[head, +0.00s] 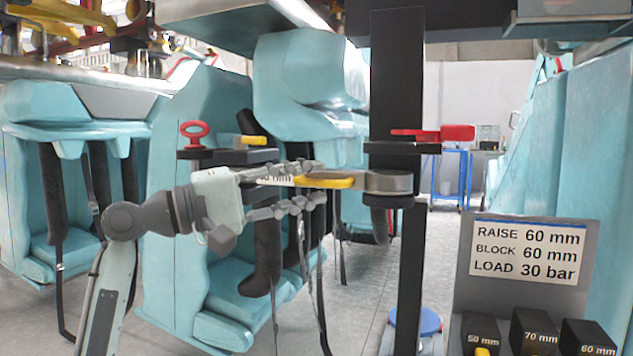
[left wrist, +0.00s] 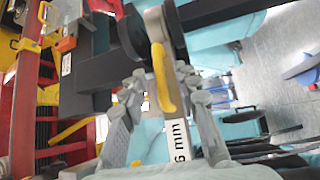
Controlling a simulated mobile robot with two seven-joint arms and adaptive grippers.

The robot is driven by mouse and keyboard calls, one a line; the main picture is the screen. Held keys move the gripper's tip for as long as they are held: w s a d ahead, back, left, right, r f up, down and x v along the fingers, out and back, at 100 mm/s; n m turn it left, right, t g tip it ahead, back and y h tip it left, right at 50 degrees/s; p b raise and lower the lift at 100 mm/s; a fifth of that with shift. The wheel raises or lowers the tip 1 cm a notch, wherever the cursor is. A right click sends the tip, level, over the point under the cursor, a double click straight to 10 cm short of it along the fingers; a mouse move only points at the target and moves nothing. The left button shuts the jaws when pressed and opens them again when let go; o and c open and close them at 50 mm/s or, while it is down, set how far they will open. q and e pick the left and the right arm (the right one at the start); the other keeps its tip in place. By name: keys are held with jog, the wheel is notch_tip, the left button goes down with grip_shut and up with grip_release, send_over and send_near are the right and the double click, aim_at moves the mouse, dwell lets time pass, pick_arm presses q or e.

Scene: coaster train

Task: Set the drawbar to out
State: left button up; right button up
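The drawbar looks to be the flat grey metal bar (head: 383,182) that reaches left from a dark collar on the black post (head: 411,80). It has a yellow grip (head: 327,183) along its side and a white mm label, partly hidden by my fingers. My left gripper (head: 315,181) is open, with one finger above and one below the bar's left part and yellow grip. In the left wrist view the yellow grip (left wrist: 162,80) lies between the two fingers, with gaps visible beside it. My right gripper is not in view.
A red handle (head: 445,133) sits on the post above the bar. A red ring pin (head: 196,134) and yellow piece (head: 250,141) are on a dark bracket behind my gripper. Turquoise seats (head: 305,85) stand close behind. A sign (head: 527,252) and labelled black blocks (head: 534,332) are front right.

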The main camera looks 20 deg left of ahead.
pick_arm(q)
jog(key=shift+x, duration=0.85)
grip_shut()
